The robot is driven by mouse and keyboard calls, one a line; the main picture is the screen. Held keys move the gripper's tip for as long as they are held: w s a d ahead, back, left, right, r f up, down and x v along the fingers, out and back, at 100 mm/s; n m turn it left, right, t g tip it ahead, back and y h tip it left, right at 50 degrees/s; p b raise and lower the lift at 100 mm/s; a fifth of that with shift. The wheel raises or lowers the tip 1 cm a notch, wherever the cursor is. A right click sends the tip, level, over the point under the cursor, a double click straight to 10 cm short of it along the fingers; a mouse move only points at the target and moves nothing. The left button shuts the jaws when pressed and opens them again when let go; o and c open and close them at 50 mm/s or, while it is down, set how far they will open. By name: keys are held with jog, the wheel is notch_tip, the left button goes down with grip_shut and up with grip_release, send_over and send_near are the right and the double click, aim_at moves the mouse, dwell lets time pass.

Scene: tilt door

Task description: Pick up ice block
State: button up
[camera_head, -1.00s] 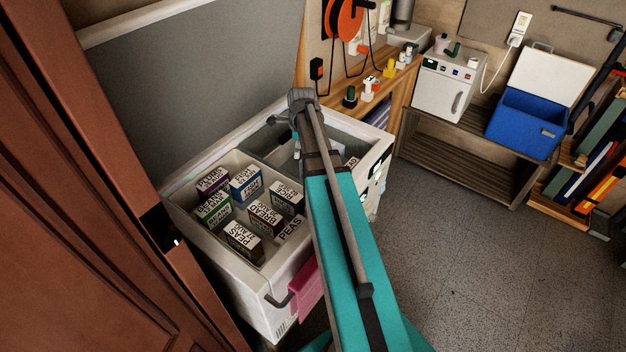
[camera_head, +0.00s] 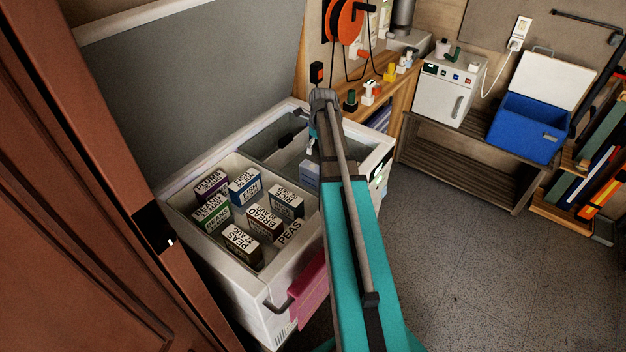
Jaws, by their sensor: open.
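A pale blue-grey block (camera_head: 309,175), which looks like the ice block, lies in the right part of the open chest freezer (camera_head: 262,278). My arm hides its right side. My gripper (camera_head: 311,147) is open and shows only in part, beside the left edge of my arm. In the picture it is just above the block. I cannot tell how far apart in depth they are.
Several labelled food boxes (camera_head: 245,187) stand in the freezer's left compartment. The raised grey lid (camera_head: 200,80) is behind it. A brown door (camera_head: 80,200) fills the left. A blue cooler (camera_head: 525,128) sits on a bench at right. The floor (camera_head: 450,230) is clear.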

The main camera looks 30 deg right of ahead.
aim_at(312, 167)
jog(key=shift+w+a+f+b, duration=0.1)
jog(key=shift+w+f+b, duration=0.05)
jog(key=shift+f+b, duration=1.25)
jog(key=shift+w+a+f+b, duration=0.1)
jog(key=shift+w+f+b, duration=0.05)
jog(key=shift+f+b, duration=1.25)
jog(key=shift+w+f+b, duration=0.15)
jog(key=shift+f+b, duration=1.15)
jog(key=shift+f, duration=0.1)
jog(key=shift+f, duration=0.1)
jog(key=f+b, duration=0.3)
jog(key=shift+w+a+f+b, duration=0.15)
jog(key=shift+a+f+b, duration=0.05)
jog(key=shift+a+b, duration=0.15)
jog(key=shift+w+f+b, duration=0.1)
jog(key=shift+f+b, duration=0.6)
jog(key=shift+f, duration=0.05)
jog(key=shift+f, duration=0.25)
jog(key=c, duration=1.3)
jog(key=shift+r, duration=0.2)
jog(key=shift+c, duration=0.2)
